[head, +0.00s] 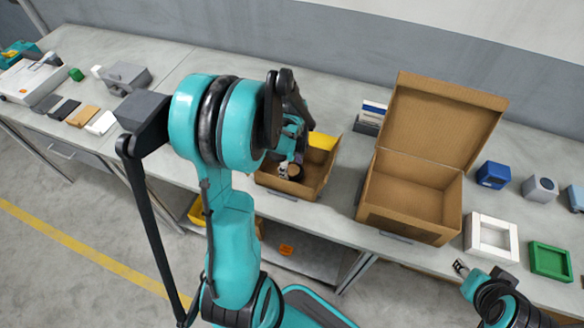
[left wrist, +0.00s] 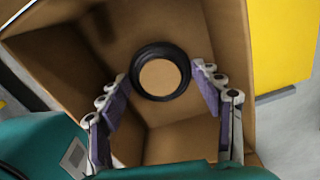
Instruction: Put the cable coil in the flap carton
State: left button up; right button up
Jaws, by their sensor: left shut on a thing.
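The cable coil is a black ring (left wrist: 160,98) inside a brown cardboard box (left wrist: 215,30) in the left wrist view. Box floor shows through its middle. In the head view, my left gripper (head: 291,172) reaches down into the smaller open box (head: 316,187); the coil is mostly hidden there. The flap carton (head: 408,222) stands to the right, its lid raised at the back and its inside empty. My right gripper (head: 461,267) is at lower right, too small to judge.
A yellow panel (head: 322,141) stands at the smaller box's back. A white frame (head: 491,237), green tray (head: 549,261) and blue block (head: 493,175) lie right of the carton. Several small items sit at far left. Bare tabletop separates the box and carton.

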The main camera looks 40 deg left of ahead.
pick_arm(q)
jog(key=shift+s, duration=0.1)
jog(key=shift+f, duration=0.15)
jog(key=o, duration=1.2)
